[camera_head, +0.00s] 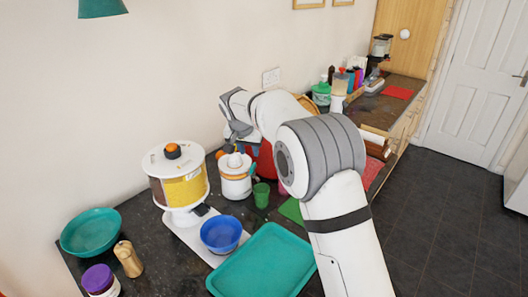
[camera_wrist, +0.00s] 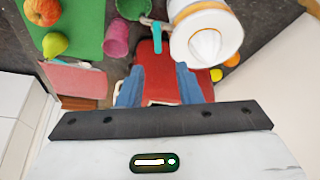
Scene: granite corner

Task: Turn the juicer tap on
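The juicer (camera_head: 236,184) is white with an orange band and stands on the dark counter below my gripper. In the wrist view, the juicer (camera_wrist: 205,36) is at the top right, its white cone facing the camera. A grey spout with a teal tap lever (camera_wrist: 157,38) sticks out from its left side. My gripper (camera_wrist: 158,88) is open and empty, its two blue fingers apart. The lever appears beyond the fingertips, roughly between them in the picture; I see no contact. In the head view, my gripper (camera_head: 231,146) is over the juicer, partly hidden by my arm.
A green cup (camera_head: 262,195) stands right beside the juicer; a pink cup (camera_wrist: 116,39) is nearby. A red object (camera_wrist: 165,72) lies behind the fingers. A cereal dispenser (camera_head: 180,182), blue bowl (camera_head: 221,234) and teal tray (camera_head: 262,262) occupy the left and front.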

